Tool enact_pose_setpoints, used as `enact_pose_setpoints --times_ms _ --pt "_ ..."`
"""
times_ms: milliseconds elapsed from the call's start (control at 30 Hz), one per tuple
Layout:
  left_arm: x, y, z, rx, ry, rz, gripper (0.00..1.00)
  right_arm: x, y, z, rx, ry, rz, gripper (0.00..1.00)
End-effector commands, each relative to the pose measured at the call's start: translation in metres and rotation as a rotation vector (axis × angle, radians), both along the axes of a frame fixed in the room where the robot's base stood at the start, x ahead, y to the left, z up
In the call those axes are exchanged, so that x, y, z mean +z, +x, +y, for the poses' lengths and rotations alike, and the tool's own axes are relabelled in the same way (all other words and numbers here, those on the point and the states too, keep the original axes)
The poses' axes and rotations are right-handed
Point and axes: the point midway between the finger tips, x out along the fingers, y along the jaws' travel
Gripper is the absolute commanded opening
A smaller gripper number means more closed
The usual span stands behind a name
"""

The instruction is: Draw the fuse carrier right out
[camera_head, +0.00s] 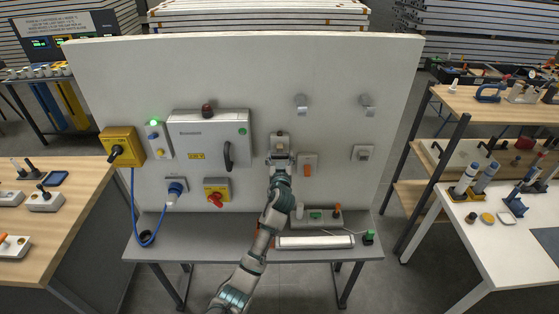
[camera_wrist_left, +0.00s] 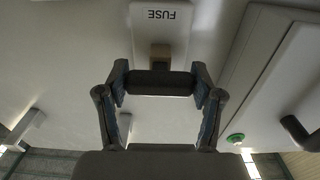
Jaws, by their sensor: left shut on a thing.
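The fuse carrier shows in the left wrist view as a dark crosswise handle (camera_wrist_left: 160,84) with a short tan stem at the white holder labelled FUSE (camera_wrist_left: 162,28). That view is upside down. My left gripper (camera_wrist_left: 161,78) is shut on the handle, one finger at each end. In the head view my left gripper (camera_head: 280,158) is up against the white panel at the fuse holder (camera_head: 280,137), and it hides most of the carrier. I cannot tell how deep the stem sits in the holder. My right gripper is not in view.
The grey enclosure (camera_head: 205,128) with a black handle is just left of the holder. A plate with an orange switch (camera_head: 308,166) is close on the right. A grey shelf (camera_head: 190,240) runs below the panel, with a white bar (camera_head: 315,242) on it.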

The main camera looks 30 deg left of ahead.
Motion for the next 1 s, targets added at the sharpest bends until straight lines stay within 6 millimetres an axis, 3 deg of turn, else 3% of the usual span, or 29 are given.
enact_pose_setpoints --times_ms 100,200,233,300,333,733,1000 --pt "-0.004 -0.001 0.002 0.004 -0.004 0.008 0.04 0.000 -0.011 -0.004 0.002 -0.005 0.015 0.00" --pt "-0.004 0.000 0.002 0.001 -0.003 0.007 0.04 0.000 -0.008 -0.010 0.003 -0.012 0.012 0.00" --pt "-0.004 0.000 0.001 0.000 -0.003 0.007 0.71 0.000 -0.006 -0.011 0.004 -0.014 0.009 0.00" --pt "-0.004 0.000 0.001 -0.001 -0.003 0.006 0.89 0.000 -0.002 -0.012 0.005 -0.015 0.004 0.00" --pt "-0.004 0.000 0.001 -0.001 -0.003 0.006 0.92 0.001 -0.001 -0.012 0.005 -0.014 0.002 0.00" --pt "-0.003 -0.004 -0.003 0.000 -0.002 0.005 0.92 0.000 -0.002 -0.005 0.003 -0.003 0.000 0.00" --pt "-0.005 -0.050 -0.027 0.000 -0.007 0.005 0.92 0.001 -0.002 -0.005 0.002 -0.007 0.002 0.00"
